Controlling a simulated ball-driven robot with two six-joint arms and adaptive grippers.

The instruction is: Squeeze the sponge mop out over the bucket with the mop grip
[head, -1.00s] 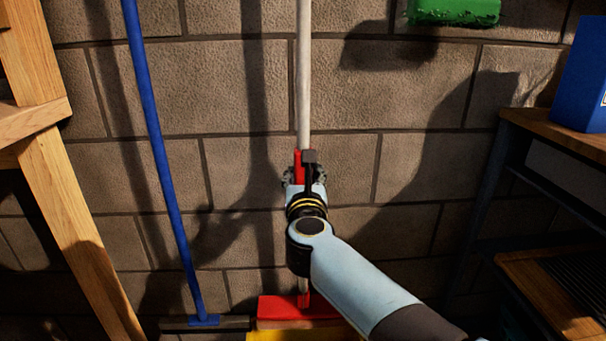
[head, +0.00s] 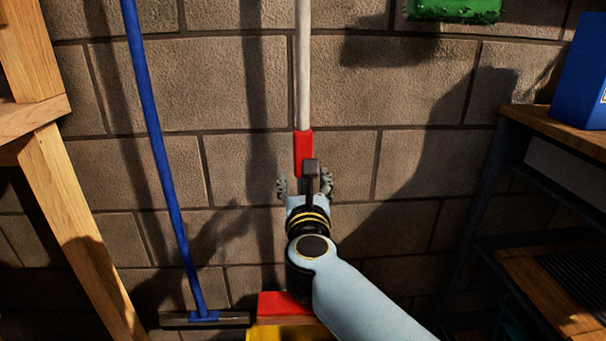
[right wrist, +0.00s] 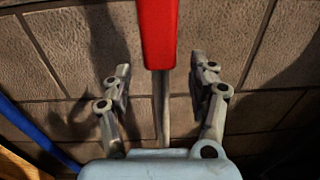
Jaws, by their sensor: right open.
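The mop stands upright against the wall, with a white pole (head: 303,60), a red grip (head: 303,148) and a red head part (head: 283,305) low down. The head part is over the yellow bucket (head: 275,334), of which only the top edge shows. My right gripper (head: 304,183) is open, its fingers apart on either side of the mop around the lower end of the red grip. In the right wrist view the open fingers (right wrist: 162,82) flank the thin metal rod (right wrist: 161,110), with the red grip (right wrist: 158,35) just above. Neither finger touches the mop there. My left gripper is out of view.
A blue-handled squeegee (head: 160,160) leans on the block wall to the left. A wooden frame (head: 70,205) stands at the far left. A shelf unit (head: 545,130) with a blue box (head: 583,75) is at the right. A green object (head: 453,10) is high on the wall.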

